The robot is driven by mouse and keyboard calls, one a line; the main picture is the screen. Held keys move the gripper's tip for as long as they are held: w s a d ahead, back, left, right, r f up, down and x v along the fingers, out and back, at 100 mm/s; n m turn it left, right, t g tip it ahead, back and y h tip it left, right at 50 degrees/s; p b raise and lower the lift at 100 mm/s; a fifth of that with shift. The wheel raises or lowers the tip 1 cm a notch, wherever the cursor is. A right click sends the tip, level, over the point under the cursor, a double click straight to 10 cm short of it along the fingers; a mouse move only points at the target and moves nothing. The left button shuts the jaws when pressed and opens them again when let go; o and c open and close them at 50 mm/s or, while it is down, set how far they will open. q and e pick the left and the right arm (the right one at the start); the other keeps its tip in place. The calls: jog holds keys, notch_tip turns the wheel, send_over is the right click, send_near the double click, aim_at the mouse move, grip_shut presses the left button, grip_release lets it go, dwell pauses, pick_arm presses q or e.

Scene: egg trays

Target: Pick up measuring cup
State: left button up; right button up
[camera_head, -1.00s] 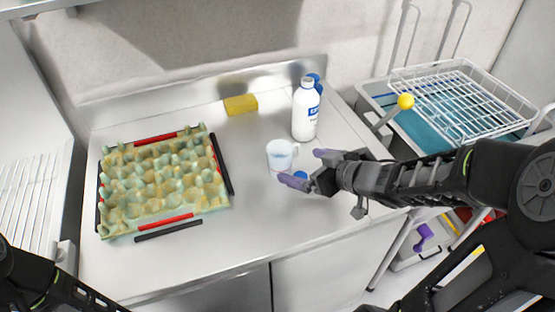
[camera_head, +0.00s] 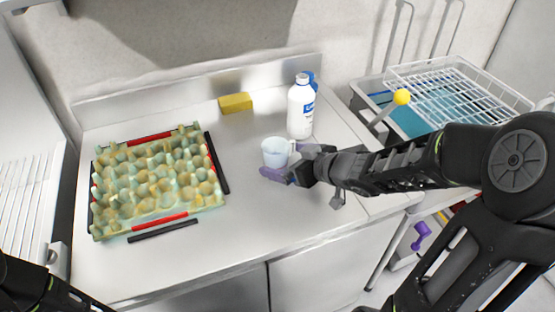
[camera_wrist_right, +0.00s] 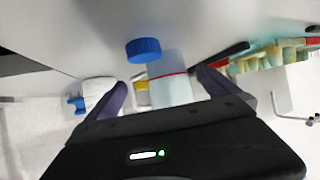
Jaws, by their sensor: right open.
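The measuring cup (camera_head: 275,152) is a small translucent light-blue cup standing on the counter right of the egg tray. My right gripper (camera_head: 286,162) is open at the cup, with one purple finger on its near side and the other at its far right side. In the right wrist view, the cup (camera_wrist_right: 170,82) shows between the two open purple fingers (camera_wrist_right: 162,98). Whether a finger touches it I cannot tell. Of my left arm, only a dark part shows at the lower left; its gripper is out of view.
A white bottle (camera_head: 301,108) stands just behind the cup. A yellow sponge (camera_head: 235,103) lies at the back. The egg tray (camera_head: 107,225) lies at left with red and black bars around it. A blue cap (camera_wrist_right: 143,49) shows beside the cup. The front counter is clear.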

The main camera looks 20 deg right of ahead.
jog(key=x, duration=0.3)
jog(key=shift+b, duration=0.35)
jog(key=c, duration=1.3)
jog(key=shift+r, duration=0.2)
jog(key=shift+c, duration=0.2)
notch_tip(320, 180, up, 10)
jog(key=p, duration=0.5)
jog(key=shift+p, duration=0.3)
jog(key=shift+f, duration=0.15)
dwell(0.4)
